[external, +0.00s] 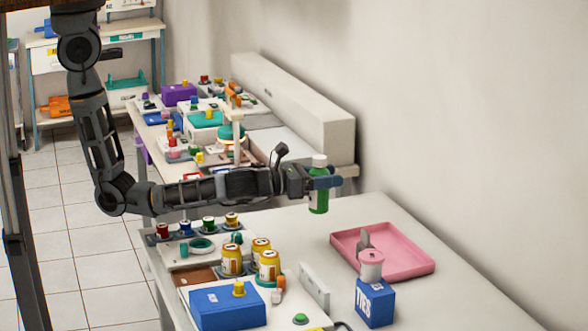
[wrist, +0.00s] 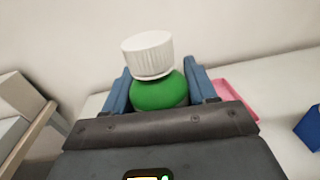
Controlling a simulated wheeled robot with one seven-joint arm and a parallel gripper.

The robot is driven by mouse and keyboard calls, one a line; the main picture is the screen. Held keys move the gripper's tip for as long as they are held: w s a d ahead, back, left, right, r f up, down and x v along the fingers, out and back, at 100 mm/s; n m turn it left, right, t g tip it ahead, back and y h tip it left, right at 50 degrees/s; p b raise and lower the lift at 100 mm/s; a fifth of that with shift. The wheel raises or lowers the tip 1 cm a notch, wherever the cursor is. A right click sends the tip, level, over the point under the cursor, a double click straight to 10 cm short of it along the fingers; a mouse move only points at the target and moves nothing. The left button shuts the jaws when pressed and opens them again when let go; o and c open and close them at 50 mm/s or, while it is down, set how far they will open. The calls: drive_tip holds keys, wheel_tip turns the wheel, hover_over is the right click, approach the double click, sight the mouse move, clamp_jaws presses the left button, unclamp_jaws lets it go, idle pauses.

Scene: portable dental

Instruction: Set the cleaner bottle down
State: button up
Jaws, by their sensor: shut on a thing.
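The cleaner bottle (external: 319,188) is green with a white cap. My gripper (external: 326,183) is shut on it, and the bottle looks upright, held near the far edge of the white table (external: 300,240). In the wrist view the green bottle (wrist: 160,93) sits between the two blue fingers of my gripper (wrist: 160,90), with its ribbed white cap above them. The bottle's lower part is hidden in the wrist view. Its base seems to be above the tabletop, but the exact gap is hard to tell.
A pink tray (external: 415,268) lies right of the bottle, with a blue TIES box (external: 375,303) in front. The tabletop beneath and around the bottle looks clear. A cluttered bench (external: 150,118) stands behind.

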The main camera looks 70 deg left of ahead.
drive_tip(key=w+a+h+p, duration=0.1)
drive_tip(key=w+a+p, duration=0.1)
drive_tip(key=w+a, duration=0.5)
drive_tip(key=shift+m+h, duration=0.3)
drive_tip(key=shift+m, duration=0.2)
drive_tip(key=shift+w+a+f+b, duration=1.4)
drive_tip(key=shift+w+a+f, duration=0.75)
drive_tip(key=shift+a, duration=0.45)
drive_tip(key=shift+w+a+f+b, duration=1.35)
drive_tip(key=shift+w+a+f, duration=0.6)
drive_tip(key=shift+w+a, duration=0.55)
drive_tip(key=shift+w+a+f+b, duration=1.4)
drive_tip(key=shift+w+a+f, duration=0.65)
drive_tip(key=shift+a, duration=0.7)
drive_tip(key=shift+f, duration=0.25)
drive_tip(key=o, duration=1.2)
